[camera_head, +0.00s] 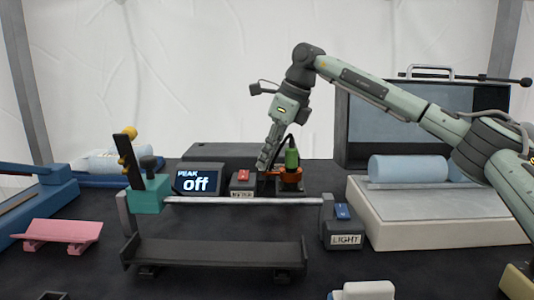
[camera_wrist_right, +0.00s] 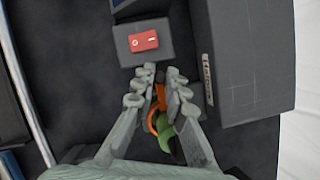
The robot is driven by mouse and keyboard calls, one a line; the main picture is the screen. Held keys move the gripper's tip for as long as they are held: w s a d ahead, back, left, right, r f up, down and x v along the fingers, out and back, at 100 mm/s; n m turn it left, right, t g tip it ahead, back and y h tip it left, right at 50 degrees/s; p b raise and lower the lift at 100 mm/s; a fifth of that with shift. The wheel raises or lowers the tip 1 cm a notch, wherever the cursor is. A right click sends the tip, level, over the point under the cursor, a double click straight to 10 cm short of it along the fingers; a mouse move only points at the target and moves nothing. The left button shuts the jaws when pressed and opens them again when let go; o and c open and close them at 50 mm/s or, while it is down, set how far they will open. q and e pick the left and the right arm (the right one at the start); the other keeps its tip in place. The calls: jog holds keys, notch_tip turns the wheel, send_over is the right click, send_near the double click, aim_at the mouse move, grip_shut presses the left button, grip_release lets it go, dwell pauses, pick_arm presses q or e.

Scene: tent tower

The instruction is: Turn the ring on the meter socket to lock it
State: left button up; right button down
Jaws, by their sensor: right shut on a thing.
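The meter socket (camera_head: 290,187) is a small dark base at the back middle of the table. An orange ring (camera_head: 290,172) sits around its top, and a green plug body (camera_head: 292,158) stands upright in it. My right gripper (camera_head: 266,163) reaches down at the left side of the ring. In the right wrist view my gripper (camera_wrist_right: 161,76) is shut on an orange part of the ring (camera_wrist_right: 160,96), between the fingers. The fingers hide part of the ring, and the green body (camera_wrist_right: 167,137) shows behind them. My left gripper is not in view.
A box with a red switch (camera_head: 243,175) stands just left of the socket, beside a display (camera_head: 198,181) reading "PEAK off". A metal rod (camera_head: 245,200) runs across in front. A grey box (camera_head: 220,152) lies behind. A LIGHT box (camera_head: 344,237) stands at right.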

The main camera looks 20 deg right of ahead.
aim_at(286, 173)
dwell(0.4)
jog(key=c, duration=1.6)
grip_release()
jog(key=shift+o, duration=0.2)
jog(key=shift+s+r, duration=0.1)
jog(key=shift+r, duration=0.05)
jog(key=v, duration=1.1)
jog(key=shift+r, duration=0.3)
jog(key=shift+d, duration=0.15)
